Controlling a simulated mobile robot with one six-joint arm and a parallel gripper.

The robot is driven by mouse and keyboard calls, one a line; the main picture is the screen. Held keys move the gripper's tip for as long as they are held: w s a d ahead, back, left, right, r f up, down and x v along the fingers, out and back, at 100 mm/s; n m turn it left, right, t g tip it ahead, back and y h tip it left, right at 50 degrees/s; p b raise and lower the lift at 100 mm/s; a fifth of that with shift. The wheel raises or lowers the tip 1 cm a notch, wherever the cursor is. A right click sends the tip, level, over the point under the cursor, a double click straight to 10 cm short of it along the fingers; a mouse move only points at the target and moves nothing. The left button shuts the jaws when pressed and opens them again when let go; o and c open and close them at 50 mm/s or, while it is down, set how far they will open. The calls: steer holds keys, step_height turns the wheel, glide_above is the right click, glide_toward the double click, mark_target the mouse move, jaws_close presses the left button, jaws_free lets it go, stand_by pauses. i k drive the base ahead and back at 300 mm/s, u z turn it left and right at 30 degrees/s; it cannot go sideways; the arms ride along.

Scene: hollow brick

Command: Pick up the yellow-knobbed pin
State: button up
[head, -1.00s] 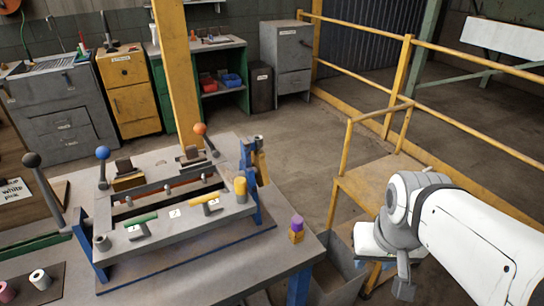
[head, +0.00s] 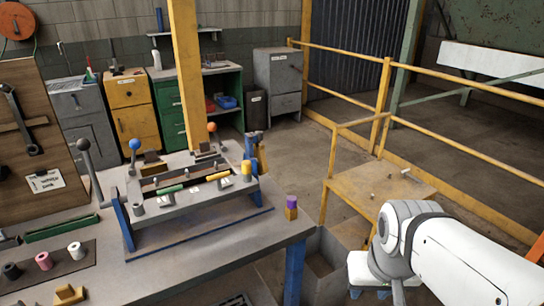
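A yellow cylindrical knob (head: 247,171) stands upright at the right end of the grey fixture (head: 190,205) on the workbench. It looks like the yellow-knobbed pin, but no pin shaft is visible below it. A yellow-handled bar (head: 218,178) and a green-handled bar (head: 171,189) lie along the fixture's front. My gripper (head: 398,292) hangs at the lower right, cut off by the bottom edge. It is well right of the workbench and far from the knob. Its fingers are too hidden to tell their opening.
Blue-knobbed (head: 135,145) and orange-knobbed (head: 212,127) levers rise behind the fixture. A yellow post (head: 185,75) stands behind. A yellow platform (head: 360,190) and railing (head: 455,78) lie right, with a grey bin (head: 318,270) below.

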mark_target(246, 168)
steer(key=u, duration=0.15)
steer(key=i, duration=0.9)
steer(key=z, duration=0.05)
